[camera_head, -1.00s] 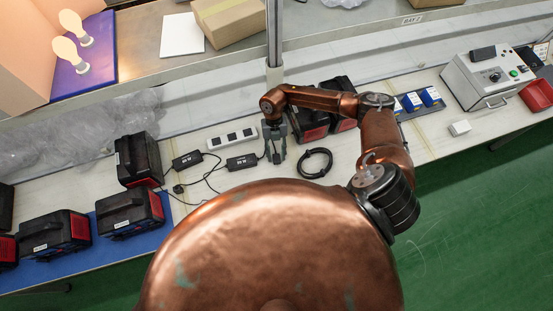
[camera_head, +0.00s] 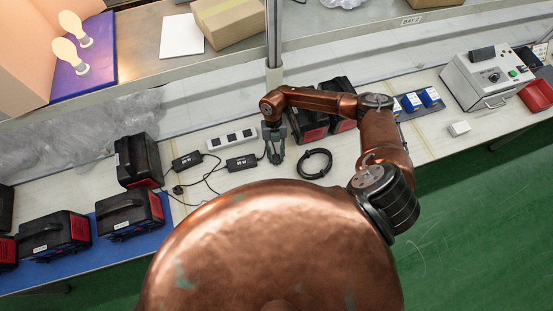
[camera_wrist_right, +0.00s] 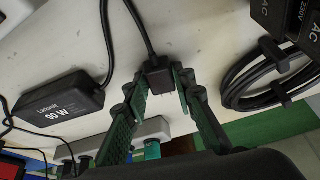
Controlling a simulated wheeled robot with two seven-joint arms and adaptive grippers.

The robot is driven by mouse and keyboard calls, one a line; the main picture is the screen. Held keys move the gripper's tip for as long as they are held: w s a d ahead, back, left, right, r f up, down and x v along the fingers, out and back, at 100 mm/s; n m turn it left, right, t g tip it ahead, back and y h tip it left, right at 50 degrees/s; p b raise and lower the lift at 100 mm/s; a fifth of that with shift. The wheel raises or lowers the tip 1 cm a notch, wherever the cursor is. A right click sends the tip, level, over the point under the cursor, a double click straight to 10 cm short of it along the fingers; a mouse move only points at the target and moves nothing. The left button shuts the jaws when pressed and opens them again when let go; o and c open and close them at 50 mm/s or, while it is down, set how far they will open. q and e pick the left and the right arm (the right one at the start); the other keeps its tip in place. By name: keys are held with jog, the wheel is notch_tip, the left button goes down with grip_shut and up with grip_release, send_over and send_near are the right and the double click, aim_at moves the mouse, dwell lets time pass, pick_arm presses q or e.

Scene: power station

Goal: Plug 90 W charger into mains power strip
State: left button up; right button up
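The 90 W charger (camera_head: 242,162) is a black block lying on the pale bench; its "90 W" label shows in the right wrist view (camera_wrist_right: 60,104). The white power strip (camera_head: 231,138) lies just behind it, with dark socket faces upward. My right gripper (camera_head: 275,148) points down, just right of the charger and strip. In the right wrist view its green-padded fingers (camera_wrist_right: 161,80) close on both sides of a black plug (camera_wrist_right: 158,77), whose cable runs upward in the picture. My left gripper is not in view.
A second black adapter (camera_head: 187,160) lies left of the charger with tangled cables. A coiled black cable (camera_head: 315,163) lies right of my gripper. Black-and-red packs (camera_head: 308,126) stand behind the coil. A metal post (camera_head: 274,50) rises behind the gripper.

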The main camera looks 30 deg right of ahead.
aim_at(276, 157)
grip_shut()
jog(key=shift+r+p, duration=2.45)
jog(key=shift+r, duration=0.55)
